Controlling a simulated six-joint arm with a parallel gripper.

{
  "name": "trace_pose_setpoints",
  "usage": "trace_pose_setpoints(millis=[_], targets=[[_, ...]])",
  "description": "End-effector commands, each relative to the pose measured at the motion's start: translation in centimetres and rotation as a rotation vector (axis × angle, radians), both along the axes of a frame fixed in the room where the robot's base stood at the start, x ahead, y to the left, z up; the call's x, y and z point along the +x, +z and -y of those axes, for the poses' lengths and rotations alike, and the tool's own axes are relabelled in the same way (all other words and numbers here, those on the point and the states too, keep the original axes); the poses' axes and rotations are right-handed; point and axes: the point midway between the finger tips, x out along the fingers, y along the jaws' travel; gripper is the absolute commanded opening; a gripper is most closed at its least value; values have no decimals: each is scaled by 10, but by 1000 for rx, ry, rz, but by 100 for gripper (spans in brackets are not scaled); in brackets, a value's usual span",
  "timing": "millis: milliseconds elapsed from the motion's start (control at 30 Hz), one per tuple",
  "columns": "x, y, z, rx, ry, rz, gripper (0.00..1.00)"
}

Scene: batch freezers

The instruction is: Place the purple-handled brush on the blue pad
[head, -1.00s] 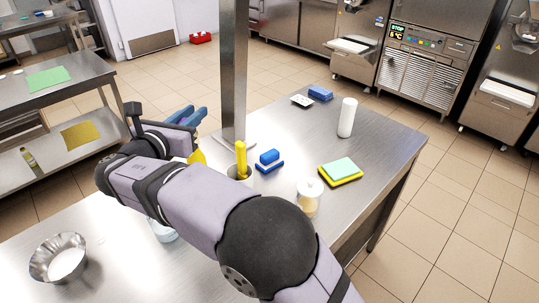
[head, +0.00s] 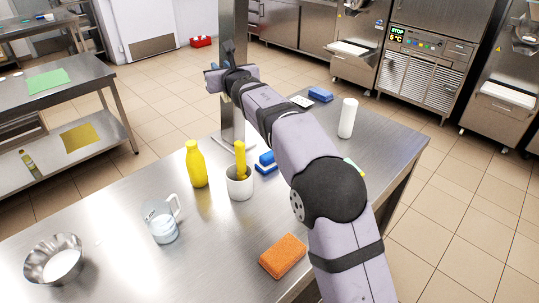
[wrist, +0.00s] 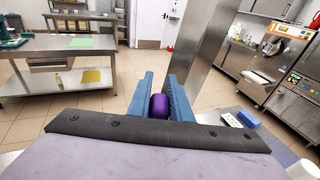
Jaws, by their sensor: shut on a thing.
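My gripper (head: 228,62) is raised in front of the steel post, above the far side of the table. The wrist view shows its two blue fingers (wrist: 160,84) shut on a rounded purple piece, the handle of the brush (wrist: 159,107). The rest of the brush is hidden, and I cannot make it out in the head view. A two-part blue item (head: 266,163) lies on the table by the post. Another blue block (head: 320,94) lies at the far edge, also in the wrist view (wrist: 248,119).
A steel post (head: 233,115) rises from the table. A white cup (head: 240,185) with a yellow item, a yellow bottle (head: 196,165), a jug (head: 163,221), a steel bowl (head: 54,260), an orange sponge (head: 283,256) and a white cylinder (head: 347,118) stand around. My arm covers the table's right-middle.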

Motion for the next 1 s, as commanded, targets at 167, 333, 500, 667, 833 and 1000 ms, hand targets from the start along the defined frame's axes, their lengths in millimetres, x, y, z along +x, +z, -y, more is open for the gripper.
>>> trace_pose_setpoints(millis=[167, 333, 500, 667, 833, 1000], targets=[[3, 0, 5, -1, 24, -2, 0], [11, 2, 21, 1, 82, -3, 0], [16, 2, 43, 0, 164, -2, 0], [16, 1, 69, -1, 256, -2, 0], [11, -1, 95, 0, 342, -1, 0], [4, -17, 107, 2, 399, -8, 0]])
